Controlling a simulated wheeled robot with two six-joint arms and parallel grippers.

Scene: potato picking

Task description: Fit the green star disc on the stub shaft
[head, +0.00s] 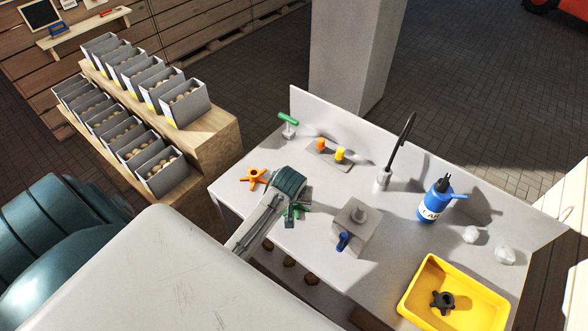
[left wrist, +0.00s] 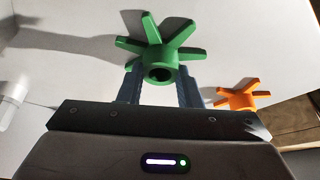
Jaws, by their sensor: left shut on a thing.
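The green star disc (left wrist: 183,36) is held between the two fingers of my left gripper (left wrist: 160,82). Its arms spread away from the gripper and its bore faces the wrist camera. In the head view the disc (head: 297,212) is partly hidden under my left gripper (head: 293,204), over the grey table. The stub shaft (head: 359,214) stands up from a grey block (head: 352,228) with a blue lever (head: 343,240), to the right of the gripper. The shaft is bare, and the disc is apart from it. My right gripper is not in view.
An orange star disc (head: 254,176) lies left of the gripper. A yellow tray (head: 409,296) holds a black star disc (head: 442,302). A tap (head: 383,178), a blue bottle (head: 433,202), a plate with orange and yellow knobs (head: 331,154) and a green T-handle (head: 288,121) stand behind.

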